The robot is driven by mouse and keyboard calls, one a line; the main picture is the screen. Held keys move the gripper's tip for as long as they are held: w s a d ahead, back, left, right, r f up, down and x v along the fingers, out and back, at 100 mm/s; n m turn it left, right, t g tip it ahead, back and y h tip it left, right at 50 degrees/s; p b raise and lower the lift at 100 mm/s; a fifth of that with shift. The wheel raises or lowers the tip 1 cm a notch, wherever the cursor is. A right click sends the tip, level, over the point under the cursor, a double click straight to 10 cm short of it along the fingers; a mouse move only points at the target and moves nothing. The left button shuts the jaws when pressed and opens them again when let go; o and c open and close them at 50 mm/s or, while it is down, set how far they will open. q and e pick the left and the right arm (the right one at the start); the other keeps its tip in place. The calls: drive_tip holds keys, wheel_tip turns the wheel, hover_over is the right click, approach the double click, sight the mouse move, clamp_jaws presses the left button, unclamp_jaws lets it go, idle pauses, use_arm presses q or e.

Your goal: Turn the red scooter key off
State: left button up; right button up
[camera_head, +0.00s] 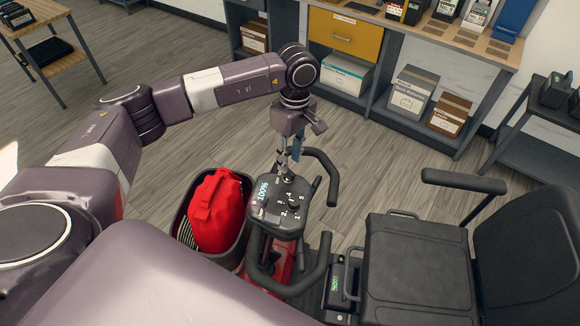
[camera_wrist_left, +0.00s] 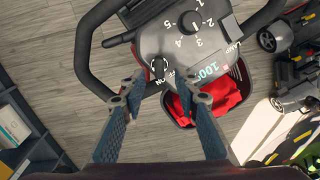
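The red scooter's dark console (camera_head: 275,215) stands below my left gripper in the head view, with a lit 100% display and a numbered dial. In the left wrist view the console (camera_wrist_left: 190,42) shows the black key (camera_wrist_left: 160,67) in its switch, between OFF and ON lettering. My left gripper (camera_wrist_left: 160,88) is open, its two blue-grey fingers apart, the key just beyond and between the tips. In the head view the left gripper (camera_head: 289,165) hangs over the far end of the console and largely hides the key. Whether it touches the key I cannot tell. My right gripper is not in view.
Handlebars (camera_head: 332,178) curve around the console. A basket (camera_head: 183,224) holding a red bag (camera_head: 216,212) is to its left. The black seat (camera_head: 418,265) and armrest (camera_head: 463,181) are to the right. Shelves with boxes (camera_head: 412,90) stand behind; open floor lies between.

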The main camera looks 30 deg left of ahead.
sight(289, 171)
use_arm(q)
drive_tip(key=shift+s+f+p, duration=0.15)
drive_tip(key=shift+f+p, duration=0.5)
drive_tip(key=shift+f, duration=1.9)
clamp_jaws()
